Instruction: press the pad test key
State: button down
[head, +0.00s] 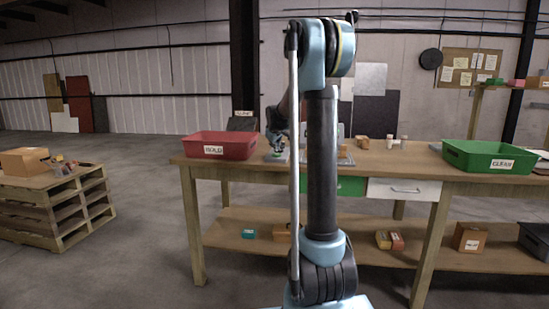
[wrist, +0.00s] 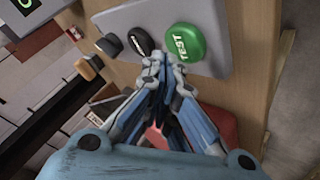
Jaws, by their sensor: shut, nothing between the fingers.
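In the wrist view, a round green key marked TEST (wrist: 184,43) sits on a light grey panel (wrist: 213,14). A dark round key (wrist: 139,40) with a label too blurred to read is to its left. My gripper (wrist: 152,66) is shut and empty. Its fingertips are just below the two keys, and I cannot tell whether they touch the panel. In the head view my gripper (head: 276,146) is small above the bench, right of the red HOLD bin (head: 205,146). My arm hides part of the panel area there.
The wooden bench (head: 390,160) carries a green CLEAR bin (head: 490,157) at the right and small boxes (head: 363,142) near the middle. A pallet stack (head: 60,205) with a carton stands on the floor at left. The floor between is clear.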

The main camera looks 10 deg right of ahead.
aim_at(275, 154)
jog(key=shift+r, duration=0.1)
jog(key=shift+r, duration=2.45)
jog(key=shift+s, duration=0.1)
jog(key=shift+s, duration=0.4)
jog(key=s+f+m+g, duration=0.2)
jog(key=s+f, duration=0.2)
jog(key=s, duration=1.1)
jog(key=s+f+m+g, duration=0.2)
jog(key=s+f, duration=0.1)
jog(key=s, duration=1.3)
jog(key=s+f+m+g, duration=0.1)
jog(key=s+f, duration=0.7)
jog(key=s, duration=0.4)
jog(key=s+f+m+g+y, duration=0.1)
jog(key=s+f+m+g, duration=0.1)
jog(key=s+f, duration=0.6)
jog(key=s, duration=0.4)
jog(key=shift+s+m, duration=0.3)
